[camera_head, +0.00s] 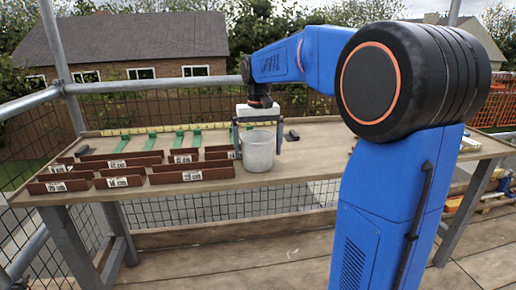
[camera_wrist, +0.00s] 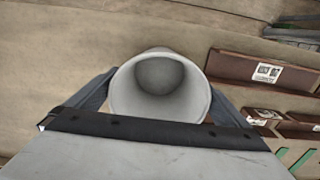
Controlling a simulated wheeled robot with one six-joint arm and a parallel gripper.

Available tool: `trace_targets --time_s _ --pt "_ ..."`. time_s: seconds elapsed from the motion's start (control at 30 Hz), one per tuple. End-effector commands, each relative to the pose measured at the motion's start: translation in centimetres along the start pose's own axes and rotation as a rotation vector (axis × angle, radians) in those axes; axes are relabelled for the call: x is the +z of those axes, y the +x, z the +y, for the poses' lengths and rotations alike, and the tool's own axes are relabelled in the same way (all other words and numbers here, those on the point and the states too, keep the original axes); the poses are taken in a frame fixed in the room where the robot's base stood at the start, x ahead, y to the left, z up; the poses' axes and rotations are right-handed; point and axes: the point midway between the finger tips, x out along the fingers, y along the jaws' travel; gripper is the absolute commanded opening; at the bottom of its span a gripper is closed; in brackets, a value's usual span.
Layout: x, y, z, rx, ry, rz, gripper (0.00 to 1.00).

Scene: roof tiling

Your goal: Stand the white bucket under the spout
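The white bucket (camera_head: 258,152) is a pale, plain tapered pail standing upright near the front edge of the workbench. My gripper (camera_head: 258,146) points down over it, with one finger on each side. The wrist view looks down into its open, empty mouth (camera_wrist: 160,88), between my gripper's two fingers (camera_wrist: 160,100). The fingertips pass behind the rim, so I cannot tell if they press on the wall or stand just clear. I also cannot tell whether the bucket rests on the bench or hangs just above it. No spout is seen in either view.
Brown, labelled tile-like pieces (camera_head: 192,174) lie in rows on the bench (camera_head: 330,150) left of the bucket. Green strips (camera_head: 178,139) and a yellow-marked strip (camera_head: 150,129) lie behind them. The bench right of the bucket is mostly clear. Mesh railing stands behind.

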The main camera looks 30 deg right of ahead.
Motion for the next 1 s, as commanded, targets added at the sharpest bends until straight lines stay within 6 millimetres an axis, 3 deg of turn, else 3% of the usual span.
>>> trace_targets --time_s 0.27,0.7,1.0 --pt "0.0 -1.2 0.0 0.000 0.000 0.002 1.00" --pt "-0.1 -9.2 0.0 0.000 0.000 0.003 1.00" --pt "0.0 -12.0 0.0 0.000 0.000 0.001 1.00"
